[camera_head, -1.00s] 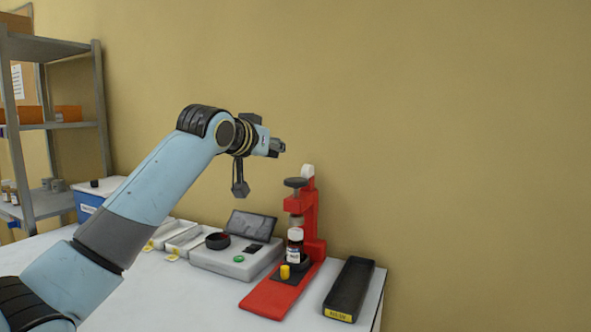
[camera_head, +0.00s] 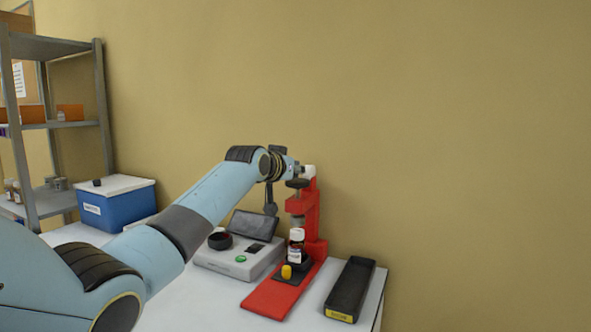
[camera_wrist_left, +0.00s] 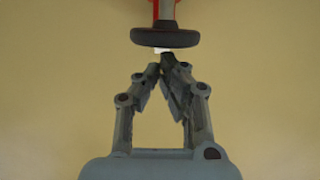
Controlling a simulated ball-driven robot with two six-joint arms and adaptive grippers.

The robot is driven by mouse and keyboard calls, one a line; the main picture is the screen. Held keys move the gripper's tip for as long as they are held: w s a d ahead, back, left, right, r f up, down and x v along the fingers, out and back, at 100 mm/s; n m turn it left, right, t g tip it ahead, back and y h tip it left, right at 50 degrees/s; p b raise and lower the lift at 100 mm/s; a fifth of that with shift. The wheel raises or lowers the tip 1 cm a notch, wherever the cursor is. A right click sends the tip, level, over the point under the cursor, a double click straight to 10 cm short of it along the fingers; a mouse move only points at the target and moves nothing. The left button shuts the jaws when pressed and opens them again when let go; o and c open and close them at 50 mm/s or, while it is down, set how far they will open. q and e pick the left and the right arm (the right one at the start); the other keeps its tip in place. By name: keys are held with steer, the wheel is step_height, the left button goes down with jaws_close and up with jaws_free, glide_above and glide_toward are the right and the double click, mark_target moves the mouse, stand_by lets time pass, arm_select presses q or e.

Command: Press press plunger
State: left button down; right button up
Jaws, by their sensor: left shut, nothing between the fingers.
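The red press (camera_head: 312,215) stands on the table. Its plunger has a dark round knob (camera_head: 297,183) on top, which also shows in the left wrist view (camera_wrist_left: 164,38). A small bottle with a white cap (camera_head: 296,245) stands under the plunger in the press. My left gripper (camera_head: 303,170) is shut and empty, close by the knob and slightly above it in the head view. In the left wrist view its fingertips (camera_wrist_left: 161,62) meet just short of the knob; I cannot tell whether they touch it. My right gripper is out of view.
A grey device with a dark screen (camera_head: 253,225) and a green button sits left of the press. A black tray (camera_head: 350,288) lies to its right by the table edge. A blue box (camera_head: 118,207) and a shelf (camera_head: 75,125) stand at the left.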

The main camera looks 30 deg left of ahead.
mark_target(298, 182)
arm_select(q)
steer(key=shift+f, duration=0.1)
steer(key=shift+d+f+b, duration=0.1)
steer(key=shift+f+b, duration=0.45)
steer(key=shift+f, duration=0.9)
step_height(298, 182, up, 5)
steer(key=p, duration=0.4)
steer(key=shift+f, duration=0.1)
steer(key=b+v, duration=0.1)
steer(key=v, duration=0.9)
steer(key=shift+f, duration=0.15)
